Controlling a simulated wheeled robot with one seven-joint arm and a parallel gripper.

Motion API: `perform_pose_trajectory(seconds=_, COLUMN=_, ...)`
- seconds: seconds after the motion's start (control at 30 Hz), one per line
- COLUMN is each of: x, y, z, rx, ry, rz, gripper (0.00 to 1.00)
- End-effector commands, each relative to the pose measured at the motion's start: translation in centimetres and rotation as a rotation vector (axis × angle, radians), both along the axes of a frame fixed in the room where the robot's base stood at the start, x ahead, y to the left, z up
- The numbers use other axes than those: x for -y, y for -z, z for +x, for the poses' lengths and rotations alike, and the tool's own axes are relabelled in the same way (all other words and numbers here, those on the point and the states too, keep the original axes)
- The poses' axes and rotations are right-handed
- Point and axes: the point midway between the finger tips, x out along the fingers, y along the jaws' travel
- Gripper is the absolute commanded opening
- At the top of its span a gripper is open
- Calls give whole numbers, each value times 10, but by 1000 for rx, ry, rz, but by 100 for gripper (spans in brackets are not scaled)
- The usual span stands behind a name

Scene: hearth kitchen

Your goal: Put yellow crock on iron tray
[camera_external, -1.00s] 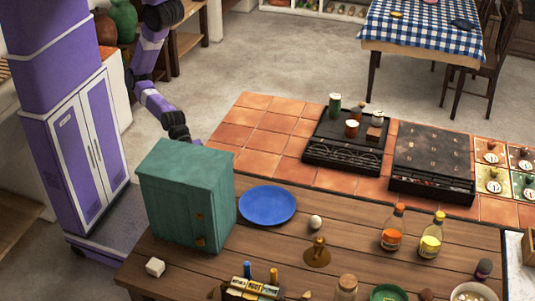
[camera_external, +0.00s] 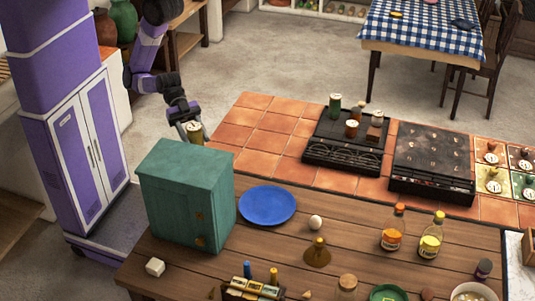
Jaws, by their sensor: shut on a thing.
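My gripper (camera_external: 191,129) is raised just behind the teal cabinet, left of the tiled counter. It is shut on a small yellowish crock (camera_external: 195,134) with a pale top, which looks upright; the cabinet's top edge is close below it in the picture. A black, iron-looking tray (camera_external: 342,159) lies on the terracotta tiles to the right, apart from my gripper. A green crock (camera_external: 335,106), a brown pale-topped crock (camera_external: 352,128) and a few other small items stand on it.
Bare terracotta tiles (camera_external: 262,133) lie left of the tray. A second black slab (camera_external: 433,155) is on its right. A blue plate (camera_external: 267,205) lies in front.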

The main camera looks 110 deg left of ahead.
Motion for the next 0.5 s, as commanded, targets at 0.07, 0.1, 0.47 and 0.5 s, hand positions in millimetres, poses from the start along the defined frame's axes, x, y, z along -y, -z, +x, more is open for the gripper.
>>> perform_pose_trajectory(seconds=0.07, x=-3, y=1, z=5, rx=4, ry=-13, rz=-2, gripper=0)
perform_pose_trajectory(seconds=0.1, x=-4, y=1, z=10, rx=6, ry=-22, rz=-3, gripper=0)
perform_pose_trajectory(seconds=0.47, x=-77, y=-8, z=132, rx=12, ry=-244, rz=0, gripper=0)
perform_pose_trajectory(seconds=0.5, x=-89, y=-8, z=147, rx=11, ry=-276, rz=-1, gripper=0)
